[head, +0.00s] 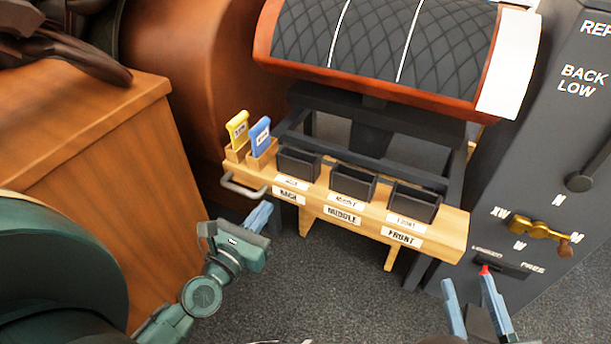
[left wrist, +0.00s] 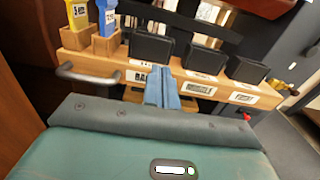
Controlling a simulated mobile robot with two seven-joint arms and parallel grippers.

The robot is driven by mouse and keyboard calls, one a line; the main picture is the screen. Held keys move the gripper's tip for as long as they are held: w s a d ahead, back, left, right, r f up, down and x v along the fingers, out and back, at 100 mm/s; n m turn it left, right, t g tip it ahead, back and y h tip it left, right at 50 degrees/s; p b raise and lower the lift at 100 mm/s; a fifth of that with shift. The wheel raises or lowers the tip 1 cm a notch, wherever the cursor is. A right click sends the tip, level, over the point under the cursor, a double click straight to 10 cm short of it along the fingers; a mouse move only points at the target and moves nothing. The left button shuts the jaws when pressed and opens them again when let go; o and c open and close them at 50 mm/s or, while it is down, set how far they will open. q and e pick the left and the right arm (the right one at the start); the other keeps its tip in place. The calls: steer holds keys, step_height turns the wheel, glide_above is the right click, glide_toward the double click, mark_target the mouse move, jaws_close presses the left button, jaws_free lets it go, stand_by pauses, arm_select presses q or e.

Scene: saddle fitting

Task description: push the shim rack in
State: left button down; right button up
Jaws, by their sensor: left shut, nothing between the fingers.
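The shim rack (head: 320,212) is a light wooden shelf below the saddle stand, with a metal handle (head: 243,187) at its left end. It carries several dark bins and front labels BACK, MIDDLE and FRONT. A yellow shim (head: 238,130) and a blue shim (head: 260,137) stand upright in wooden holders at its left. My left gripper (head: 260,216) is shut and empty, in front of the rack's left part, below the handle. In the left wrist view its blue fingers (left wrist: 162,88) point at the rack near the BACK label; contact cannot be told. My right gripper (head: 480,308) has its fingers apart, at the lower right.
A quilted black saddle panel (head: 390,40) with a brown rim sits on a dark stand above the rack. A grey panel (head: 535,150) with a brass lever (head: 540,228) stands at right. A wooden cabinet (head: 100,160) stands at left. Grey carpet (head: 330,290) lies open in front.

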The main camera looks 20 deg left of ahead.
mark_target(300, 162)
arm_select(q)
steer(key=w, duration=1.3)
steer(key=shift+w+d, duration=0.1)
steer(key=shift+d, duration=0.1)
steer(key=shift+w, duration=0.2)
